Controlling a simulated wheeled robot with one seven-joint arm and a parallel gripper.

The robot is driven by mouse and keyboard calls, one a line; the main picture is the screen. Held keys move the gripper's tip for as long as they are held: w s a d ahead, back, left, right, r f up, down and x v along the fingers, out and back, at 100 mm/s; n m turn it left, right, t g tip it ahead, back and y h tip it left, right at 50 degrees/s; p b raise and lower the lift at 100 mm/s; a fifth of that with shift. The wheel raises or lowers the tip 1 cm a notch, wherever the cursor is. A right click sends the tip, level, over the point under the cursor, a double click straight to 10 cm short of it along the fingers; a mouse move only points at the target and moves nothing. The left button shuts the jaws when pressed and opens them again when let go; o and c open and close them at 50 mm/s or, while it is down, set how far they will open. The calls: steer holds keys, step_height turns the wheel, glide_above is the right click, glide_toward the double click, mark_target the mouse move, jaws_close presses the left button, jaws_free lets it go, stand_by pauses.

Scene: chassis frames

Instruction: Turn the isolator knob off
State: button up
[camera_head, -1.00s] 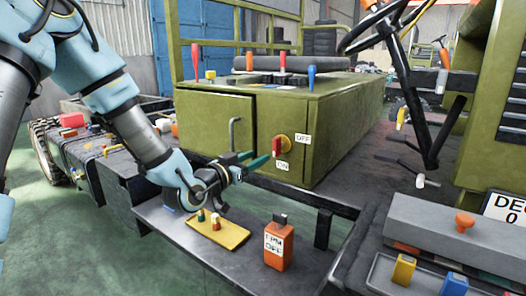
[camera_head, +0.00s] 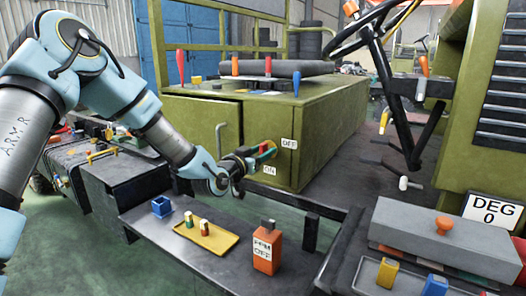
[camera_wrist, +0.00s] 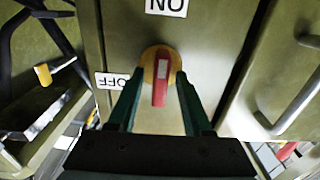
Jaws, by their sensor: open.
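The isolator knob (camera_wrist: 160,78) is a red handle on a round yellow plate (camera_wrist: 148,66), set on the olive green cabinet face. In the wrist view the handle runs up and down the picture, with a pale mark on it. The ON label (camera_wrist: 166,5) is above it and the OFF label (camera_wrist: 112,81) is at left. My gripper (camera_wrist: 159,82) is open, with one green finger on each side of the handle and visible gaps. In the head view my gripper (camera_head: 264,151) is at the knob and hides most of it; the OFF label (camera_head: 289,143) is just right.
A grey bent handle (camera_head: 221,138) stands on the cabinet left of the knob. Below lies a shelf with a yellow tray (camera_head: 205,240), a blue open box (camera_head: 162,206) and an orange labelled block (camera_head: 267,248). A dark rail (camera_head: 290,202) runs below the cabinet face.

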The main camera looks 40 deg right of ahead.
steer(key=shift+c, duration=0.3)
jaws_close()
stand_by(0.5)
steer(key=n+b, duration=0.1)
steer(key=n, duration=0.2)
steer(key=shift+w+f+n+b, duration=0.15)
steer(key=shift+n+b, duration=0.2)
steer(key=shift+n, duration=0.05)
steer(key=n+b, duration=0.1)
steer(key=n, duration=0.3)
steer(key=shift+w+a+n, duration=0.1)
steer(key=shift+n, duration=0.2)
steer(key=n, duration=0.5)
steer(key=shift+w+f+b, duration=0.1)
steer(key=shift+b, duration=0.3)
steer(key=shift+f+n, duration=0.1)
steer(key=shift+n, duration=2.2)
